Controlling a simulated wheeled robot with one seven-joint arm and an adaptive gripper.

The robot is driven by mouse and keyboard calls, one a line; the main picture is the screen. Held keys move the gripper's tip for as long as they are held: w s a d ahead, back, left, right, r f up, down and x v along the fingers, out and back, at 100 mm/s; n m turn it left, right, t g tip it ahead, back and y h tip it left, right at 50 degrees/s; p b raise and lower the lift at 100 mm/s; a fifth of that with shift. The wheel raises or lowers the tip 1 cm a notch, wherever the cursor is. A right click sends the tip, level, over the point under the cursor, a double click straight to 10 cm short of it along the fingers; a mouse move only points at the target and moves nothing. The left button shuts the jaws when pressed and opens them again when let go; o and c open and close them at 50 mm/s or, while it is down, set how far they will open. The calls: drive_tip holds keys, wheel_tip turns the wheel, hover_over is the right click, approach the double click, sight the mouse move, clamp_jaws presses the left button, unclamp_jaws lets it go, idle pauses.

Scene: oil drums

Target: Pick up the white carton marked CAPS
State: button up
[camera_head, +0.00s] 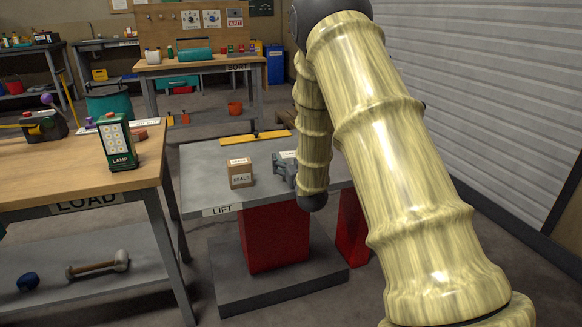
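No carton with a readable CAPS marking shows. A small whitish patch with dark marks (288,154) shows on the grey lift table (205,190), just left of my arm's lower end. It may be the top of a carton, but I cannot read it. A grey mechanical shape (284,170), which seems to be my gripper, lies just in front of it, partly hidden by my arm. I cannot make out its fingers, whether they touch anything, or whether they are open.
A brown carton marked SEALS (240,172) stands left of the grey shape. A yellow bar (255,137) lies along the lift table's back. The LOAD bench (60,180), with a green LAMP box (117,142), is at left. The SORT bench (200,66) stands behind.

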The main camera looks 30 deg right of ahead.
drive_tip(key=c, duration=1)
